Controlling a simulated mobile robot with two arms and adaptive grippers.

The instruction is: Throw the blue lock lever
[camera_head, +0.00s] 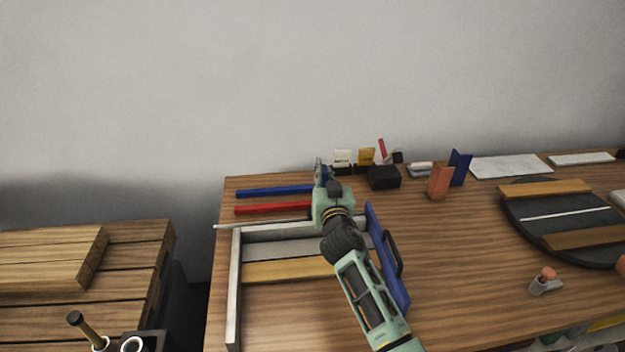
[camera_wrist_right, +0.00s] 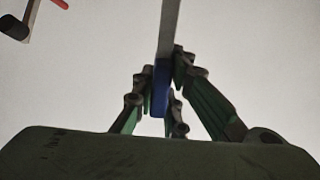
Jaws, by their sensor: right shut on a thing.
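My right gripper (camera_head: 321,172) is at the back of the wooden table, beyond the framed tray. It is shut on the blue lock lever (camera_wrist_right: 160,88). In the right wrist view, the fingers (camera_wrist_right: 165,95) stand on both sides of its blue grip, and a grey bar (camera_wrist_right: 169,30) runs on from the grip to the top of the picture. In the head view, the gripper mostly hides the lever. My left gripper is not in view.
Blue (camera_head: 270,190) and red (camera_head: 265,208) strips lie left of the gripper. The framed tray (camera_head: 234,290) has a blue side (camera_head: 392,270) with a black handle. A black box (camera_head: 384,178) and an orange block (camera_head: 439,182) stand to the right. A round dark plate (camera_head: 560,235) lies farther right.

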